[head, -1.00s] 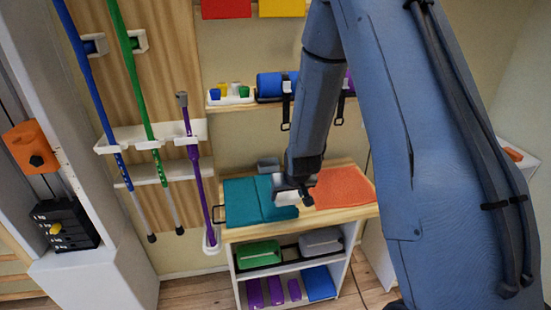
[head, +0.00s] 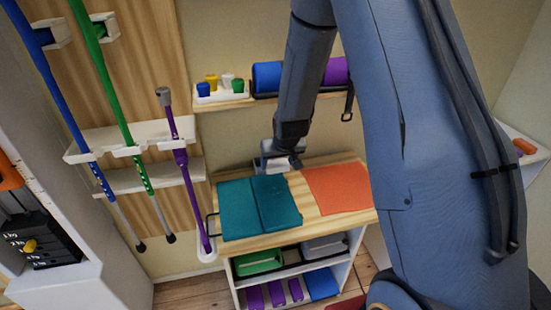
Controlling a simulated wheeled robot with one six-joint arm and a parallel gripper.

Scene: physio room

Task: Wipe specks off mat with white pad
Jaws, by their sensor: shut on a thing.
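My gripper (head: 284,159) is above the back of the wooden bench top, behind the mats. It is shut on the white pad (head: 279,165), which shows only as a small pale patch under the dark jaws. A teal mat (head: 240,210) with a raised panel or fold on its right half lies on the left of the bench top. An orange mat or cloth (head: 340,188) lies flat to its right. No specks can be made out on either at this size.
A grey box (head: 263,160) sits at the bench's back, partly hidden by my gripper. Bare wood (head: 298,195) shows between the mats. Shelves below hold a green bin (head: 258,262) and a grey bin (head: 325,246). Upright poles stand left; a wall shelf (head: 238,101) hangs above.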

